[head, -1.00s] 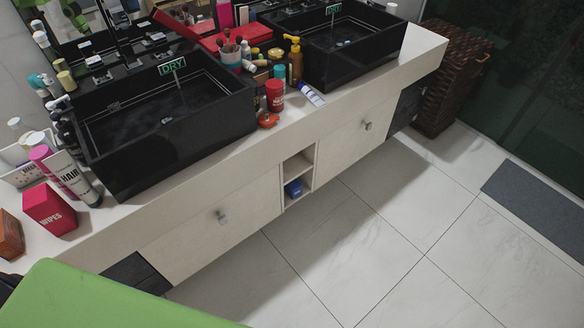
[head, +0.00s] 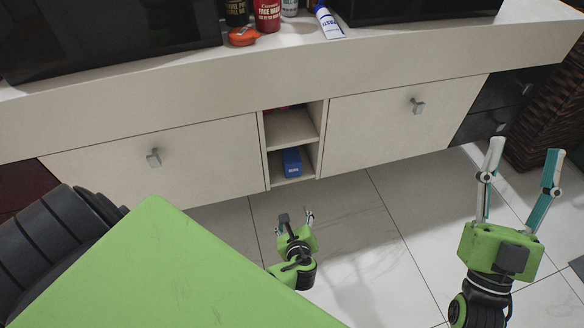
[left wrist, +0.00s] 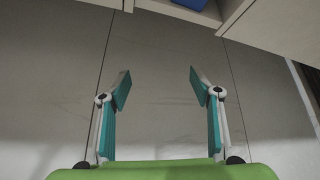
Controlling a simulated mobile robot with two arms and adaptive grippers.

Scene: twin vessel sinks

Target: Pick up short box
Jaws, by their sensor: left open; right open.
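A short blue box (head: 292,162) sits in the lower compartment of the open shelf between the two drawers. In the left wrist view its blue lower part (left wrist: 188,4) shows at the top edge. My left gripper (head: 296,216) is open and empty, low over the floor and below the shelf in the head view. In the left wrist view its two fingers (left wrist: 158,86) are spread with only floor between them. My right gripper (head: 522,165) is open and empty at the right, in front of the right-hand cabinet end.
The open shelf (head: 291,130) has a red item in its upper compartment. Drawers with knobs (head: 153,158) (head: 418,106) flank it. A wicker basket (head: 548,125) is at right.

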